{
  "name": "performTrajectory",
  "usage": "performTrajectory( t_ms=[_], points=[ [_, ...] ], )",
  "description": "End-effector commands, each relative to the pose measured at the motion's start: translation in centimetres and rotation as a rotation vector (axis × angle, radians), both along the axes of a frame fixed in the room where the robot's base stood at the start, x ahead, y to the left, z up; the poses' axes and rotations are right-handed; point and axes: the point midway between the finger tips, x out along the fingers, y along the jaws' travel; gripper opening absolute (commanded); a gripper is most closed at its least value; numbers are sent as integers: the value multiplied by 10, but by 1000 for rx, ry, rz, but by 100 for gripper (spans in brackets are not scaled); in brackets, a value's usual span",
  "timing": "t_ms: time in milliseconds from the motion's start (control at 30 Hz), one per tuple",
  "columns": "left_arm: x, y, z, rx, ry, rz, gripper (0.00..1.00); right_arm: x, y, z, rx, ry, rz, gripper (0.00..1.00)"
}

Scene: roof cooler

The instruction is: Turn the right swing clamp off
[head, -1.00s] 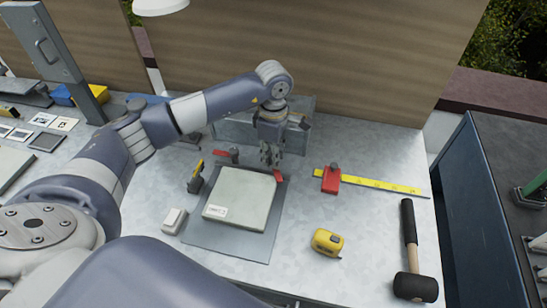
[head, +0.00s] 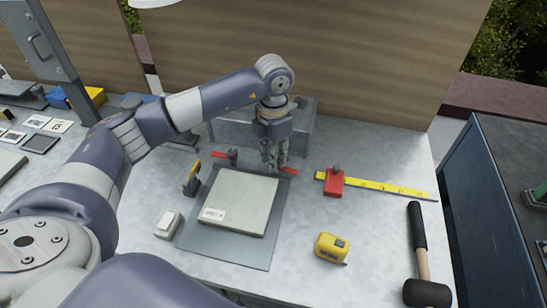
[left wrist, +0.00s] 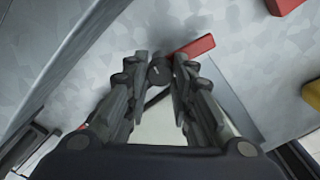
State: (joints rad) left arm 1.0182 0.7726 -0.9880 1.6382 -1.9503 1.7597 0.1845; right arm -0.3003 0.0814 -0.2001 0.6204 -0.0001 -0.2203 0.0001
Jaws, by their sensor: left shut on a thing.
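The right swing clamp has a red arm (head: 290,171) at the far right corner of the grey base plate, pointing right, clear of the pale panel (head: 240,207). Its dark round post (left wrist: 159,72) shows between my fingertips in the left wrist view, with the red arm (left wrist: 195,47) reaching up and right. My left gripper (head: 273,163) points down at this clamp and is shut on its post. In the head view the fingers hide the post. The left swing clamp's red arm (head: 219,154) points left, off the panel. My right gripper is out of view.
A grey metal box (head: 300,130) stands close behind my gripper. A yellow-handled tool (head: 192,178) and white block (head: 168,224) lie left of the panel. A yellow rule with a red slider (head: 333,182), tape measure (head: 331,248) and mallet (head: 427,292) lie right.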

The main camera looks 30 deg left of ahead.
Motion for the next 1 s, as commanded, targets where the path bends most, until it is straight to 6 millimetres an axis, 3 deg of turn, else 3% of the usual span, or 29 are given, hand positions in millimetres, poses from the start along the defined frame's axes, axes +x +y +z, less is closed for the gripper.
performTrajectory(
  t_ms=[400,900,933,1000],
  points=[
    [0,0,1,1,-2,170,0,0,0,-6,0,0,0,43],
    [0,0,1,0,-1,187,0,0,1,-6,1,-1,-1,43],
    [0,0,1,0,-1,187,25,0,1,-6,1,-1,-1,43],
    [0,0,1,0,-2,187,41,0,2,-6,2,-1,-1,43]
  ],
)
